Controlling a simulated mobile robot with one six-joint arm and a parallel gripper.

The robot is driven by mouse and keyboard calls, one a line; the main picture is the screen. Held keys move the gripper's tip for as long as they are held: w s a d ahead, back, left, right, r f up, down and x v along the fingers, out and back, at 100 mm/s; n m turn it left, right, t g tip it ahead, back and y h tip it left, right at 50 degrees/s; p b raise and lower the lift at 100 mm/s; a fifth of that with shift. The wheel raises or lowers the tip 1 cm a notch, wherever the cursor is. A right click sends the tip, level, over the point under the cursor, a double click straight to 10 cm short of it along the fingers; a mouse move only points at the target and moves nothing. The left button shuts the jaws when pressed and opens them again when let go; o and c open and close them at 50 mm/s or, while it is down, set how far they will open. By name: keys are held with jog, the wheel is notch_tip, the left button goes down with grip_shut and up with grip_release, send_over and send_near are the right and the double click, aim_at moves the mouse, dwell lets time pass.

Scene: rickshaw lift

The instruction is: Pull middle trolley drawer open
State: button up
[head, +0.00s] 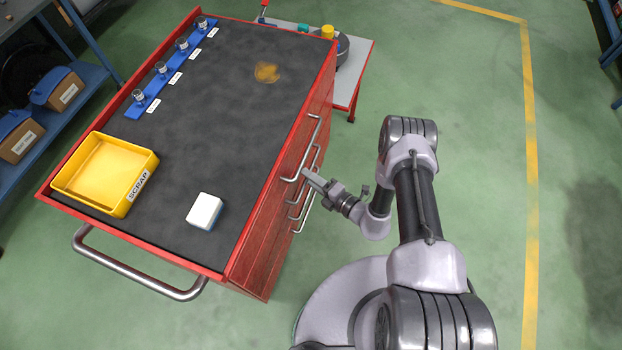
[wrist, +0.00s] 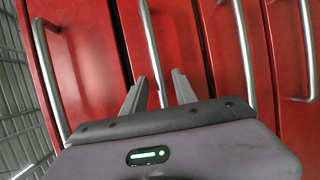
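The red trolley (head: 283,205) stands left of my arm, with a column of drawers on its right side, each with a metal bar handle. My gripper (head: 307,174) is at these handles. In the wrist view, several red drawer fronts show side by side. My gripper's two fingers (wrist: 160,74) are apart, and one drawer handle (wrist: 148,38) runs into the gap between them. Whether the fingers touch this bar is not clear. Another handle (wrist: 243,50) is to the right of the fingers, and one more (wrist: 47,75) is to the left. The drawers look closed.
On the trolley top are a yellow scrap bin (head: 105,172), a white block (head: 204,211) and a blue rack (head: 168,68). A push handle (head: 140,275) sticks out at the near end. A small side table (head: 357,62) stands behind. Green floor on the right is clear.

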grip_shut()
dwell(1.4)
